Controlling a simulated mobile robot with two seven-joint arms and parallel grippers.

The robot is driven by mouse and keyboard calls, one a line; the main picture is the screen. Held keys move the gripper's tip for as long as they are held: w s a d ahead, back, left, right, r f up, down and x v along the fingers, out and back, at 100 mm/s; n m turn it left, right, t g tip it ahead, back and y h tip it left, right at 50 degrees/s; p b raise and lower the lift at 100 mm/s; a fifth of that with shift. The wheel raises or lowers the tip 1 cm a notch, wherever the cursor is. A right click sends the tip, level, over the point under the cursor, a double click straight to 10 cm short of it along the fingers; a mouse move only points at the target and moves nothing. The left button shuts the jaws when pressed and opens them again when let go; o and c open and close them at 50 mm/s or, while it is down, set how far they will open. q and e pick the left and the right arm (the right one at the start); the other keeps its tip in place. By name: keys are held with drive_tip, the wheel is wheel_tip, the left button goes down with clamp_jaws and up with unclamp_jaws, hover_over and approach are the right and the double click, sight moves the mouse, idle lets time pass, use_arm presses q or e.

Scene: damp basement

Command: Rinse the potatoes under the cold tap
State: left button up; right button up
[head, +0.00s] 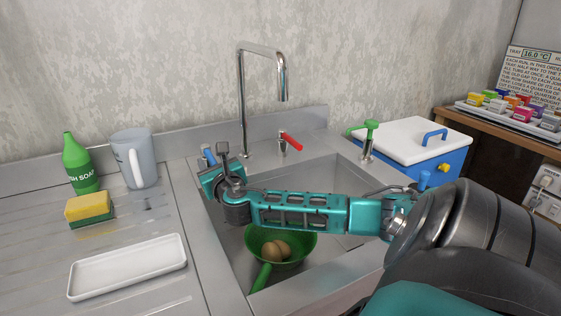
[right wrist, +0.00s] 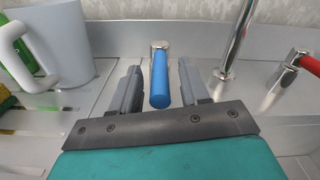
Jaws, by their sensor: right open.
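Two brown potatoes (head: 277,249) lie in a green colander (head: 303,252) with a handle, low in the sink basin (head: 322,183). My right arm crosses above it and hides part of the basin. The chrome tap (head: 242,105) stands behind the basin, and no water shows at its spout. Its blue handle (right wrist: 160,83) is at the left and its red handle (head: 290,140) at the right. My right gripper (head: 214,154) is open at the blue handle. In the right wrist view its fingers (right wrist: 160,68) are on either side of the handle, with gaps showing. My left gripper is out of view.
On the left drainboard are a green soap bottle (head: 79,165), a grey-white mug (head: 135,160), a yellow-green sponge (head: 88,207) and a white tray (head: 128,267). A green-topped fitting (head: 369,137) stands behind the basin's right side, near a blue cool box (head: 425,150).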

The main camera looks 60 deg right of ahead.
drive_tip(key=shift+s+a, duration=0.1)
drive_tip(key=shift+s+a+p, duration=0.15)
drive_tip(key=shift+s+p, duration=0.15)
drive_tip(key=shift+p, duration=0.1)
drive_tip(key=p+v, duration=0.3)
drive_tip(key=v, duration=0.3)
idle(0.5)
